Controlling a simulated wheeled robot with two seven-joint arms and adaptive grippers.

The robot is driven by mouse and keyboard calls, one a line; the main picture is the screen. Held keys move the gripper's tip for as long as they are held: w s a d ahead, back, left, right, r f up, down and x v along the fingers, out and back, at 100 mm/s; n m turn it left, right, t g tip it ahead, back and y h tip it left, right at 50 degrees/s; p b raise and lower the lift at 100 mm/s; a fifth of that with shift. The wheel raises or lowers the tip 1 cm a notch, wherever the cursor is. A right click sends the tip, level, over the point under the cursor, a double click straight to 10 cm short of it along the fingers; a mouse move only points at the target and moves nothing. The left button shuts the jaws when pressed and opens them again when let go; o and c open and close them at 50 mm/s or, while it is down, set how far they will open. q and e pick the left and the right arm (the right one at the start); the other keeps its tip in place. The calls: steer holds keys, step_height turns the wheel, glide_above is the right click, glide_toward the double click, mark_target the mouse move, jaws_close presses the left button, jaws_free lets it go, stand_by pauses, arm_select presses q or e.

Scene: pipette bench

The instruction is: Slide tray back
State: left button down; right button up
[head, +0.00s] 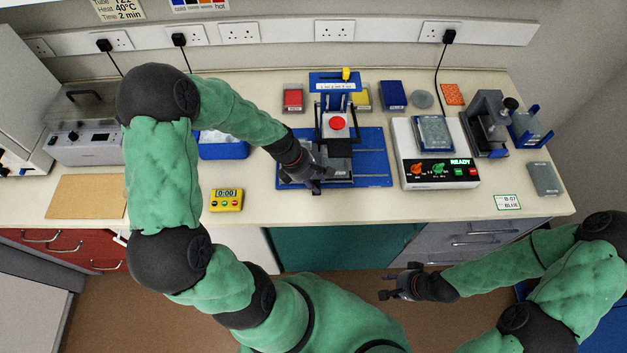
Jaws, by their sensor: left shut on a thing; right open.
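A dark grey tray (338,168) sits on the blue railed base (372,158) in the middle of the bench. A blue stand with a white block and a red round top (337,123) rises behind it. My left gripper (316,182) is shut at the tray's front left part, and its fingers hide what exactly they hold. My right gripper (388,284) is open and empty, in front of the bench and below its top.
A white device reading READY (438,181) stands right of the base. A yellow timer (226,199) and a blue container (224,149) are to the left. Red (293,98) and blue (393,95) boxes stand behind. The front bench strip is mostly clear.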

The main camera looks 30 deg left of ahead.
arm_select(q)
steer(key=d+p, duration=0.1)
steer(key=w+d+p, duration=0.1)
steer(key=d, duration=0.1)
steer(key=shift+w, duration=0.1)
steer(key=shift+w+d+f, duration=0.15)
steer(key=shift+w+d, duration=0.15)
steer(key=shift+d, duration=0.2)
steer(key=c, duration=1)
jaws_free()
steer(key=v, duration=1.2)
